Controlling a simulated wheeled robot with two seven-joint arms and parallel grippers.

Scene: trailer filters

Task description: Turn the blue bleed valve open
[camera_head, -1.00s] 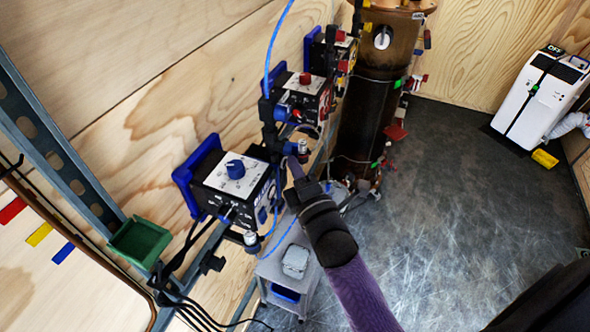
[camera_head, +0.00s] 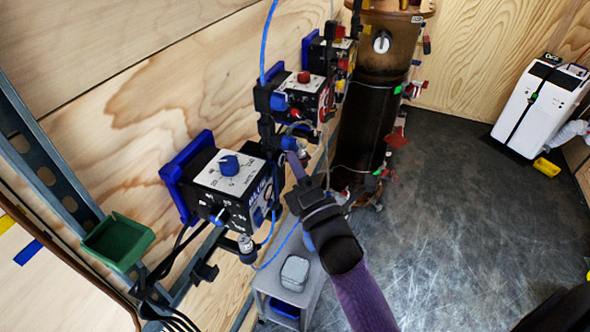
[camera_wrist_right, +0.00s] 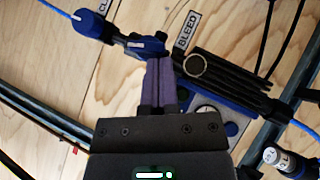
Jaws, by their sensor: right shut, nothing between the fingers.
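The blue bleed valve (camera_wrist_right: 140,45) shows in the wrist view as a blue handle on a dark pipe fitting against the plywood wall. A white BLEED label (camera_wrist_right: 187,30) sits just right of it. In the head view the small blue valve (camera_head: 289,143) is on the dark fitting between the filter boxes. My right gripper (camera_head: 292,157) has its purple fingers shut and empty. Its fingertips (camera_wrist_right: 161,60) are right by the blue handle in the wrist view; I cannot tell whether they touch it. My left gripper is not in view.
A black box with a blue knob (camera_head: 229,165) is left of my right gripper, and a red-knobbed box (camera_head: 304,90) is beyond it. Blue tubing runs nearby. A dark cylinder (camera_head: 365,125) stands behind, a grey cart (camera_head: 272,272) below. The floor at right is open.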

